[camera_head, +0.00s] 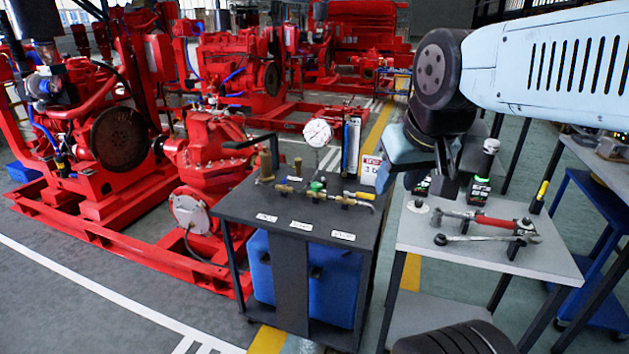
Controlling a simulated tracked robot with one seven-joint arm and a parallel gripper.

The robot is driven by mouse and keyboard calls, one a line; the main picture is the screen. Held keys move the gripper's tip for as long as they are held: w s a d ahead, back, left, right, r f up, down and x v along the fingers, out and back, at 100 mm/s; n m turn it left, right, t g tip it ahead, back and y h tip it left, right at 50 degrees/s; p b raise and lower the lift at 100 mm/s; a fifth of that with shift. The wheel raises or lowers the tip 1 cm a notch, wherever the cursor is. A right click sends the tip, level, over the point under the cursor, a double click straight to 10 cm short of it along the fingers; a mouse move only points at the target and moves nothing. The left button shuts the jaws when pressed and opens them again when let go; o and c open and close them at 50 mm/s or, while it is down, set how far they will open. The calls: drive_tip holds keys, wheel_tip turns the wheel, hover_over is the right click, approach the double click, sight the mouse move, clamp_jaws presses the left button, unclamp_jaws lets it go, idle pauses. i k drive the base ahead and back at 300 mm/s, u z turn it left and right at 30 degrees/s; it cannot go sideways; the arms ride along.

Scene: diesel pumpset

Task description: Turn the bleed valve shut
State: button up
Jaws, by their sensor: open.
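A dark bench (340,218) in the middle carries a low brass pipe manifold (290,188) with several small fittings. A green knob (317,186) sits near its middle, and a yellow lever handle (360,195) lies along its right end. A round white pressure gauge (318,132) stands above it. Three small white labels run along the bench's front, too small to read, so I cannot tell which fitting is the bleed valve. My gripper (445,178) hangs below my dark wrist, right of the manifold and apart from it. It is open; its fingertips are hard to make out.
A pale side table (500,245) to the right holds a red-handled wrench (495,221), another tool and dark upright items. A blue box (325,280) is under the bench. Red pumpsets (205,150) fill the left and back. Open floor lies at front left.

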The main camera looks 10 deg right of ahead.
sight(316, 186)
drive_tip(key=z, duration=0.05)
drive_tip(key=i, duration=0.9)
drive_tip(key=u, duration=0.1)
